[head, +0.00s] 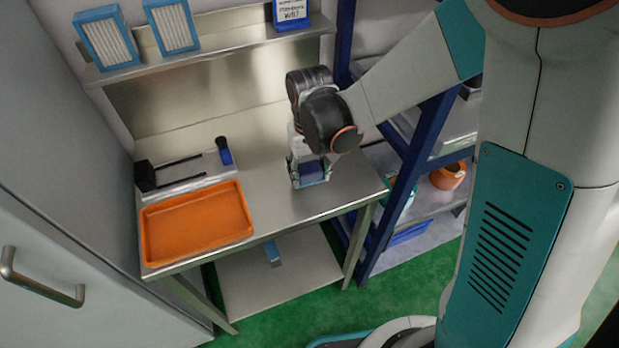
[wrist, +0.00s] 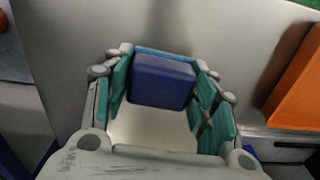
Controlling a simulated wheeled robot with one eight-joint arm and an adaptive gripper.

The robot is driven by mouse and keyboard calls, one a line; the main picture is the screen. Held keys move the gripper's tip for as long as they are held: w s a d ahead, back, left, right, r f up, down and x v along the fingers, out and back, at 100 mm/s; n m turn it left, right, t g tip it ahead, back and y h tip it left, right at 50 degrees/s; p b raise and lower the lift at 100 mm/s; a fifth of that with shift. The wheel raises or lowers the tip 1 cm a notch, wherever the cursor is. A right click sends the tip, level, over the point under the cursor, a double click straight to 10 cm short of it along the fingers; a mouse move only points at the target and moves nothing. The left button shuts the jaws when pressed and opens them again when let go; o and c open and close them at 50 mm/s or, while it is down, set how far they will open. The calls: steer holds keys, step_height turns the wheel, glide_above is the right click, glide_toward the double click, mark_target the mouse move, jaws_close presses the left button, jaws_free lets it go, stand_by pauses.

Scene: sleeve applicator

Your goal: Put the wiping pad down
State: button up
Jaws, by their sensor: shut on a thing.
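The wiping pad (head: 313,172) is a dark blue block with a lighter blue layer along one side. It also shows in the wrist view (wrist: 160,82), between the teal-lined fingers. My gripper (head: 308,175) is shut on it, with a finger on either side, over the right part of the steel table (head: 268,205). The pad is at or just above the tabletop; I cannot tell whether it touches. The gripper's fingers also frame it in the wrist view (wrist: 162,90).
An orange tray (head: 195,222) lies on the table's front left. Behind it are a black-ended tool (head: 146,176) with two dark rods and a small dark blue cylinder (head: 224,152). A blue-framed rack (head: 412,150) stands at the right. The tabletop between tray and gripper is clear.

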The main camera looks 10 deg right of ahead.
mark_target(311, 171)
steer(key=shift+f+b, duration=0.3)
steer(key=shift+f, duration=0.5)
steer(key=shift+f, duration=0.3)
steer(key=o, duration=1.4)
steer(key=shift+r, duration=0.15)
steer(key=r+p, duration=0.3)
steer(key=r, duration=0.1)
steer(key=r+p, duration=0.3)
steer(key=r, duration=0.1)
steer(key=s+r+p, duration=0.1)
steer(key=r+p, duration=0.2)
steer(key=r, duration=0.2)
steer(key=shift+s+d, duration=0.1)
steer(key=shift+r, duration=0.4)
